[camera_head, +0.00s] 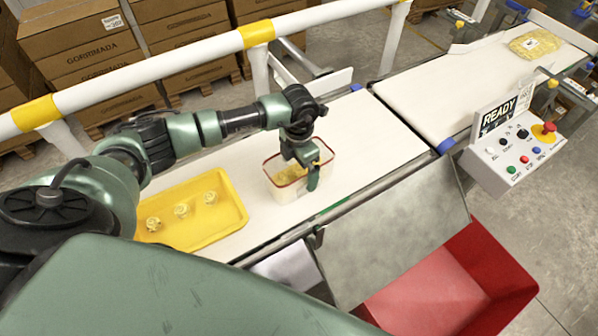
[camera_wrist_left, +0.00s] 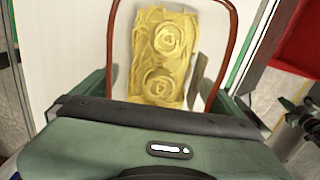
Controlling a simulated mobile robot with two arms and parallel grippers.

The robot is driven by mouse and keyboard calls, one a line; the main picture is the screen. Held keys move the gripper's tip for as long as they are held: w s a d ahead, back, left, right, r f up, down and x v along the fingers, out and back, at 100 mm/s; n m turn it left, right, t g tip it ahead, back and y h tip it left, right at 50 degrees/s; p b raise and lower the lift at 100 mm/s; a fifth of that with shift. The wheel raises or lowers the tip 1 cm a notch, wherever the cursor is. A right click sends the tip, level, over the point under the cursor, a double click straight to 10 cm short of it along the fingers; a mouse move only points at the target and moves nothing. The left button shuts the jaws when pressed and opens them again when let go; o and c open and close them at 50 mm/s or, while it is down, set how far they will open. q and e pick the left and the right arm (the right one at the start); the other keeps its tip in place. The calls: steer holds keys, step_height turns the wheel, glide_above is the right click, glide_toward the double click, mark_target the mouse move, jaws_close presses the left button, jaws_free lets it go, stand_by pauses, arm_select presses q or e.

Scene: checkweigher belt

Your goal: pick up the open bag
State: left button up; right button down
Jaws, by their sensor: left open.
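The open bag (camera_head: 287,190) stands upright on the white belt, pale-walled with a red rim around its open top. Yellow pasta nests show inside it, and in the left wrist view I look down into the bag (camera_wrist_left: 196,92) past its red rim. My left gripper (camera_head: 313,178) is open and reaches down over the bag's right part, hiding some of the rim. In the left wrist view its fingers stand on either side of the bag, left and right. Whether they touch its walls I cannot tell. My right gripper is not in view.
A yellow tray (camera_head: 225,222) with several pasta nests lies left of the bag. A white and yellow rail (camera_head: 150,75) runs behind the belt. A red bin (camera_head: 440,290) is in front. A control box (camera_head: 515,160) reading READY and a filled bag (camera_head: 533,43) are at right.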

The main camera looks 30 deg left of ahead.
arm_select(q)
steer(key=shift+w, duration=0.1)
steer(key=c, duration=1.4)
steer(key=shift+o, duration=0.2)
